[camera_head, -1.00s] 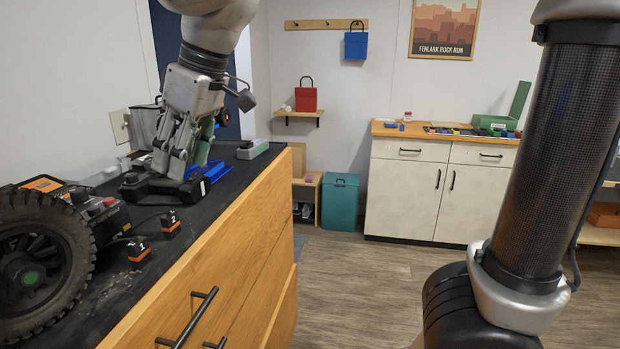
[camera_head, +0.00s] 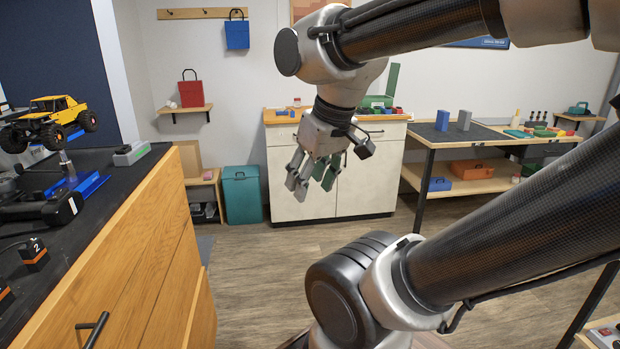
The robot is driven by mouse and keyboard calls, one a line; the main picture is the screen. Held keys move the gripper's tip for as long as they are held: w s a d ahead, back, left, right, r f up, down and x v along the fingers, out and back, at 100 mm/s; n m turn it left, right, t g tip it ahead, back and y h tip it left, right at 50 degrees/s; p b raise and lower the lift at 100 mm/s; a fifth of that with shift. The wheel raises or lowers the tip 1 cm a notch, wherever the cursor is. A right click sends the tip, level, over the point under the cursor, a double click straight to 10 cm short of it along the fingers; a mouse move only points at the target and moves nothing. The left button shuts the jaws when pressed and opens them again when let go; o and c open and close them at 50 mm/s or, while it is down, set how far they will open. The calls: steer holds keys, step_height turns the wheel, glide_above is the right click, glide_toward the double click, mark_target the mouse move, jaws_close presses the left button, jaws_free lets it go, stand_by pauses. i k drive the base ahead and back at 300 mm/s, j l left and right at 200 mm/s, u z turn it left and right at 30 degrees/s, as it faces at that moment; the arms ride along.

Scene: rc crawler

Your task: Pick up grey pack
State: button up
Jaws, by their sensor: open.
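A grey upright block (camera_head: 464,120), which looks like the grey pack, stands on the dark mat (camera_head: 490,134) of the right-hand bench. A similar blue block (camera_head: 442,120) stands just to its left, with a small gap. My gripper (camera_head: 312,180) hangs fingers down, open and empty, in the picture's middle. It appears in front of the white cabinet, left of the grey block and well apart from it.
The left counter (camera_head: 125,215) holds a yellow crawler (camera_head: 48,122), a blue stand (camera_head: 90,185) and a grey-green box (camera_head: 131,153). An orange case (camera_head: 472,169) is on the bench's lower shelf. Open floor lies between the counter and bench.

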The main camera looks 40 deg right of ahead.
mark_target(125, 156)
steer(key=i+l, duration=0.3)
steer(key=i+l+u, duration=0.3)
steer(key=i+l, duration=0.15)
steer(key=i+l+u, duration=0.35)
steer(key=l, duration=0.3)
steer(key=u, duration=0.6)
steer(key=i+l, duration=0.05)
